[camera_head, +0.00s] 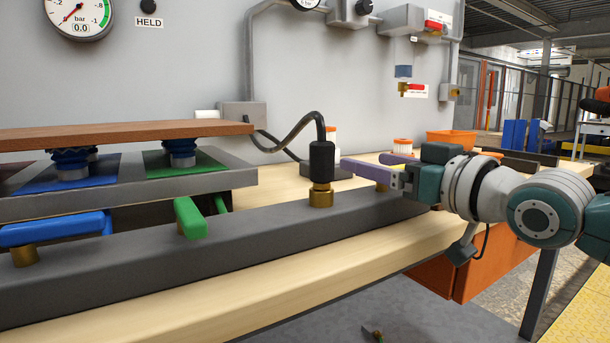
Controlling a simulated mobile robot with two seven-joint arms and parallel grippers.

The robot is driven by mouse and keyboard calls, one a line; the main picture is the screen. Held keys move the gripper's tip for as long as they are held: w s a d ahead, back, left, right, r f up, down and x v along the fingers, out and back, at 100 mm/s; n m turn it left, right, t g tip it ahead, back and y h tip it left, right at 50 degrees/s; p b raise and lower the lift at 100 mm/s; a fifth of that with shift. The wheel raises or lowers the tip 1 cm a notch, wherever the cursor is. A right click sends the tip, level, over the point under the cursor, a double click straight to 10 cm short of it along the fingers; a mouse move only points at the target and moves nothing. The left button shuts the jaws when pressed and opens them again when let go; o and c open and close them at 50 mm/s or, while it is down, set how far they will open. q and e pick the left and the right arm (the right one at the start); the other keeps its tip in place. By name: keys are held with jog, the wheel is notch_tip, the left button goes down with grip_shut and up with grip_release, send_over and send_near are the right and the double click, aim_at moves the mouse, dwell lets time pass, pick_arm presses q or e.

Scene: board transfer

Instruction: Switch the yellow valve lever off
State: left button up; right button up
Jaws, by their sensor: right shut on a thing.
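My right gripper (366,164) comes in from the right, level over the right end of the grey manifold bar (270,232). Its purple fingers are shut on the yellow valve lever (395,158), of which only a small yellow part shows between them. The lever's brass stem (382,187) shows just below the near finger. The rest of the lever is hidden, so I cannot tell its exact angle. My left gripper is not in view.
A blue lever (52,230) lies along the bar, and a green lever (190,217) points across it. A black hose connector (321,160) stands upright left of my gripper. A brown board (120,134) rests on suction cups. The gauge (80,14) reads 0.0 beside "HELD".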

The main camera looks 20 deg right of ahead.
jog(key=shift+r, duration=0.15)
jog(key=o, duration=1.2)
jog(key=shift+s, duration=0.1)
jog(key=shift+s+d, duration=0.1)
jog(key=shift+s, duration=0.15)
jog(key=p+v, duration=0.3)
jog(key=v, duration=0.6)
jog(key=shift+s, duration=0.15)
